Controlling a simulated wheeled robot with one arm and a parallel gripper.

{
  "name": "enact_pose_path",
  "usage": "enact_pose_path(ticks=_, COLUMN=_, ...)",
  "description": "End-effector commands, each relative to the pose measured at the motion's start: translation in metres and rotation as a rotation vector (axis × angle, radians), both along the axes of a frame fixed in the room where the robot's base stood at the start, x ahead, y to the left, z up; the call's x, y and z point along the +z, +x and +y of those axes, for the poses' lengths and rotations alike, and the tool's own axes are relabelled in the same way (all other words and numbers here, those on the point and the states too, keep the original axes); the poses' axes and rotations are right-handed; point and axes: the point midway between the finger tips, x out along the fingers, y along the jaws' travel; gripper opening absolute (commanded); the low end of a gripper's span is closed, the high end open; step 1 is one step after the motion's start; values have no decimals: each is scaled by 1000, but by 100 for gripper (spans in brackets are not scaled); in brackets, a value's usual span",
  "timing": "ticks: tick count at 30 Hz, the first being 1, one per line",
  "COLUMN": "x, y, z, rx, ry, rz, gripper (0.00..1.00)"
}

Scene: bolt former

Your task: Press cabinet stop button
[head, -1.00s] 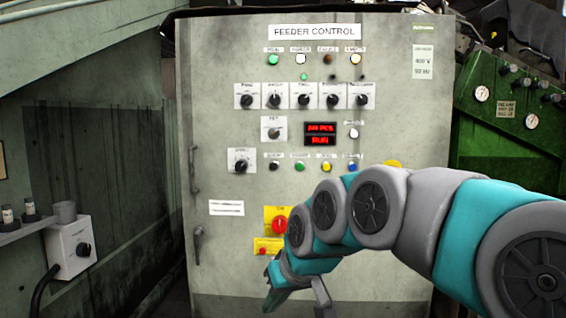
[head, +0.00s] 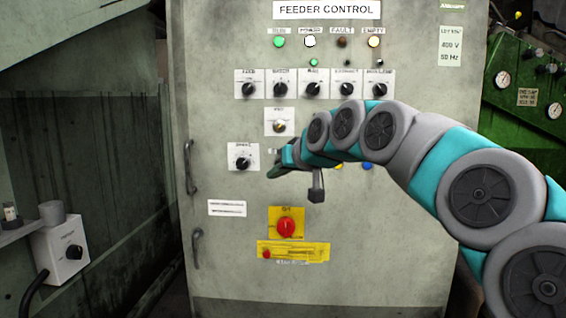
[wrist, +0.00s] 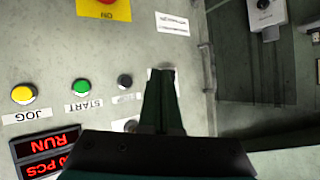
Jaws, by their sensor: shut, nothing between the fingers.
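The feeder control cabinet (head: 350,255) stands upright ahead of me. In the wrist view, which shows the panel upside down, a small black button (wrist: 125,81) with a blurred label sits beside the green START button (wrist: 81,87) and the yellow JOG button (wrist: 23,95). My gripper (wrist: 164,72) is shut and empty, its tips to the right of the black button and over a white knob plate. In the head view, my gripper (head: 272,173) is in front of the button row and hides the black button. I cannot tell whether it touches the panel.
A dark selector knob (head: 243,163) is just left of my gripper. Above are a row of knobs and lamps. A red rotary switch (head: 286,228) on yellow is below. The red RUN display (wrist: 45,155) is lit. A grey box (head: 62,252) stands at left.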

Motion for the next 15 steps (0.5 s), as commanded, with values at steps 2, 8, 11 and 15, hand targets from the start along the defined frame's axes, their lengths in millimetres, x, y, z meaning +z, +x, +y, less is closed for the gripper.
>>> enact_pose_path(ticks=2, x=0, y=0, z=0, rx=0, ry=0, rz=0, gripper=0)
enact_pose_path(ticks=8, x=0, y=0, z=0, rx=0, ry=0, rz=1, gripper=0)
enact_pose_path(ticks=11, x=0, y=2, z=0, rx=0, ry=0, rz=1, gripper=0)
enact_pose_path(ticks=15, x=0, y=12, z=1, rx=0, ry=-1, rz=2, gripper=0)
